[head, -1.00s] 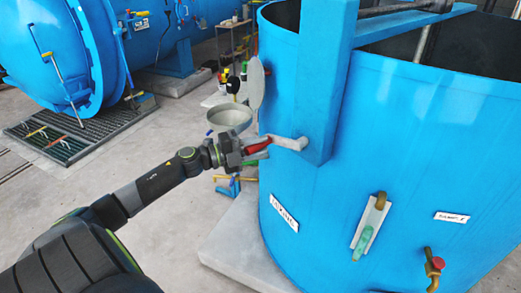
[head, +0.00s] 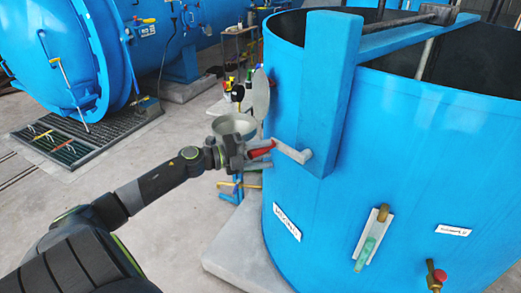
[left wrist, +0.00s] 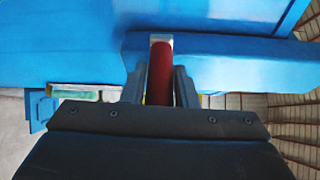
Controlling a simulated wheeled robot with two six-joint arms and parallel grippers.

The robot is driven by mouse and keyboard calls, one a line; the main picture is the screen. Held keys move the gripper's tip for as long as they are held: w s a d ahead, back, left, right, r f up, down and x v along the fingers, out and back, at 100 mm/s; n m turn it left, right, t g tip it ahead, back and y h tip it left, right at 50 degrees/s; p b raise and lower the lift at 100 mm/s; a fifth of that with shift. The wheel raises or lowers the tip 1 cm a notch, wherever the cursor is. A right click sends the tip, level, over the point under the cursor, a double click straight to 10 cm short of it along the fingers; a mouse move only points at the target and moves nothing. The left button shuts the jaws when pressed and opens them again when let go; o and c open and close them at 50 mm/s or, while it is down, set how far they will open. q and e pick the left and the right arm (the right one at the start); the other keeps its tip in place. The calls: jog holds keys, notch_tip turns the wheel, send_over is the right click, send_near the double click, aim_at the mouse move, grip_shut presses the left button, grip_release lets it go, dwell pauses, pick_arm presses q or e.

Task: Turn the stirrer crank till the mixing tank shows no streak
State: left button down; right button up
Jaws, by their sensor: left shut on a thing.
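The mixing tank (head: 400,165) is a big open-topped blue cylinder at the right of the head view. The stirrer crank (head: 291,151) is a grey arm on the tank's blue upright (head: 325,110), slanting up to the left. My left gripper (head: 257,151) is shut on its red handle (head: 262,147). In the left wrist view the red handle (left wrist: 160,72) stands between the two dark fingers. A sight tube (head: 370,237) on the tank's front looks brownish at its top and green below. The tank's contents are hidden. My right gripper is not in view.
A red-knobbed tap (head: 436,275) sticks out low on the tank. The tank stands on a pale plinth (head: 235,255). A large blue autoclave (head: 50,50) is at the back left.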

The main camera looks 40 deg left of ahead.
pick_arm(q)
jog(key=c, duration=1.1)
grip_release()
jog(key=shift+d+r, duration=0.15)
jog(key=shift+c, duration=0.2)
jog(key=shift+s, duration=0.1)
jog(key=shift+s+a, duration=0.2)
jog(key=shift+a, duration=0.1)
jog(key=shift+b+v, duration=0.65)
jog(key=shift+v, duration=0.5)
jog(key=p+v, duration=0.4)
jog(key=v, duration=1)
jog(key=shift+s, duration=0.2)
